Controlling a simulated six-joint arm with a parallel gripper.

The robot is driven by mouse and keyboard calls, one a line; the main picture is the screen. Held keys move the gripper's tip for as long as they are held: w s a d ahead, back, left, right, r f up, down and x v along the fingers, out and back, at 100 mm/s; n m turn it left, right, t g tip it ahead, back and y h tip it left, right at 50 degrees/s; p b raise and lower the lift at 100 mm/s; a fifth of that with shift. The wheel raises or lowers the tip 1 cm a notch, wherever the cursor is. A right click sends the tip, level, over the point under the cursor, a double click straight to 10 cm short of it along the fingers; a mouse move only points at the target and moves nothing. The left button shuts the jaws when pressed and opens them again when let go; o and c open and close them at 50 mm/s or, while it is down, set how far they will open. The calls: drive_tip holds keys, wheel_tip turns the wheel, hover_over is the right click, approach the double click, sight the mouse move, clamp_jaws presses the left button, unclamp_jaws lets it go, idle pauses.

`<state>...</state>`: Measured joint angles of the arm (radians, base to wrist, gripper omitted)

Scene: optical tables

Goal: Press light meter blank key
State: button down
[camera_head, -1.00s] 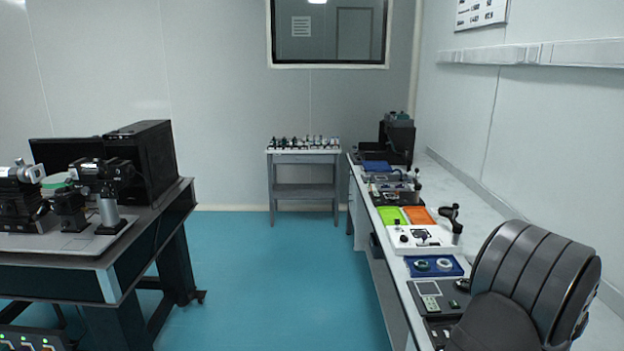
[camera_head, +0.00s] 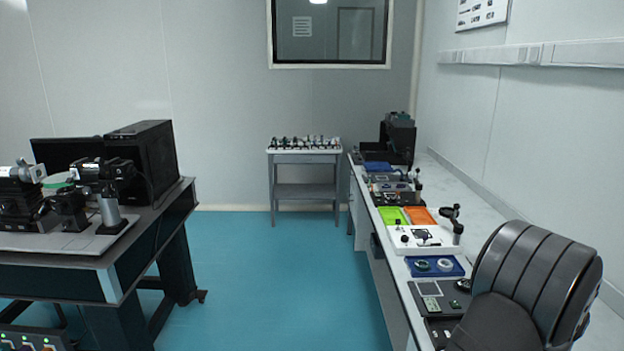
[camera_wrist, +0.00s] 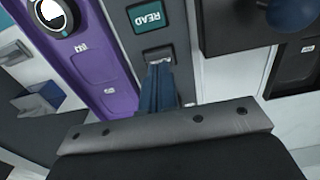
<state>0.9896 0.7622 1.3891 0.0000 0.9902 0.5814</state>
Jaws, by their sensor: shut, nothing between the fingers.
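In the wrist view, a dark grey panel holds a teal key marked READ (camera_wrist: 149,18). A smaller dark grey key (camera_wrist: 158,54) lies on the same panel, just below the READ key in the picture. Any marking on this smaller key is not legible or is hidden. My gripper (camera_wrist: 161,66) is shut, with its blue fingers together and nothing between them. Its tips are right at the lower edge of the smaller key and partly cover it. I cannot tell whether they touch it. The gripper is not clearly visible in the head view.
A purple device (camera_wrist: 95,65) with a round dial (camera_wrist: 54,14) stands to the panel's left. A dark box (camera_wrist: 235,25) stands to its right. In the head view, the right bench carries a blue tray (camera_head: 455,266), a green bin (camera_head: 391,216) and an orange bin (camera_head: 420,215).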

drive_tip(key=shift+f, duration=0.9)
idle(0.5)
idle(0.4)
wheel_tip(320, 180, up, 8)
idle(0.8)
